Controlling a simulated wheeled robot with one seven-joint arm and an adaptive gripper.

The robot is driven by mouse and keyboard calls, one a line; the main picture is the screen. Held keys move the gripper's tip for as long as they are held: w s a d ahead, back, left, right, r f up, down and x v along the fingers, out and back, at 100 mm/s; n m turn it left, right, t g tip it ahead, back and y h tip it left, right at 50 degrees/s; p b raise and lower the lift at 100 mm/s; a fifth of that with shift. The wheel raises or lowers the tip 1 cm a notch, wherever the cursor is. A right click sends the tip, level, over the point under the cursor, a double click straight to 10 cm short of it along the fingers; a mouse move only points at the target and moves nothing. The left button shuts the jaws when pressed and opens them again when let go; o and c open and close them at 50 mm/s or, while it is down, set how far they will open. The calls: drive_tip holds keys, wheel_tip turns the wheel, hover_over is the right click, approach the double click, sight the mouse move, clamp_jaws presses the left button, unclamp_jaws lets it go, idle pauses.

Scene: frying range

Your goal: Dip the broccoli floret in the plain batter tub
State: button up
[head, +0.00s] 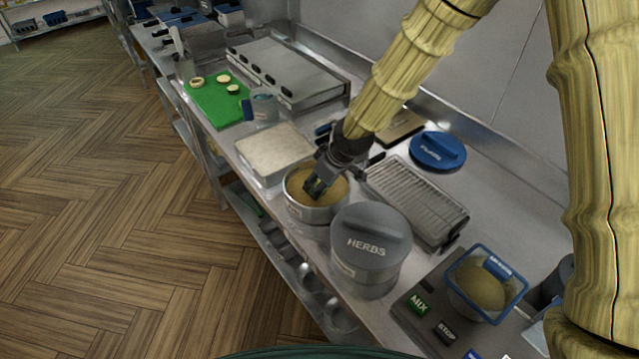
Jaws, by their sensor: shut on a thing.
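An open round metal tub (312,214) of tan batter stands on the counter at the middle of the head view. Its label is not readable from here. My gripper (317,187) points down into this tub, with its fingertips at the batter surface. It is shut on the broccoli floret, which is mostly hidden by the fingers and the batter. A blue round lid (437,150) lies on the counter behind and to the right, its lettering upside down and unclear. A grey-lidded tub marked HERBS (365,276) stands closed just in front of the open tub.
A square pale-filled tray (273,153) sits left of the open tub. A wire rack tray (418,202) lies to its right. A mixer with MIX and STOP buttons (432,313) holds a blue-rimmed container (480,291). A green board (215,99) with cut pieces lies farther back.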

drive_tip(key=shift+r+p, duration=2.65)
drive_tip(key=shift+r, duration=1.25)
drive_tip(key=shift+r, duration=0.1)
drive_tip(key=shift+r+p, duration=1.1)
drive_tip(key=shift+r, duration=0.3)
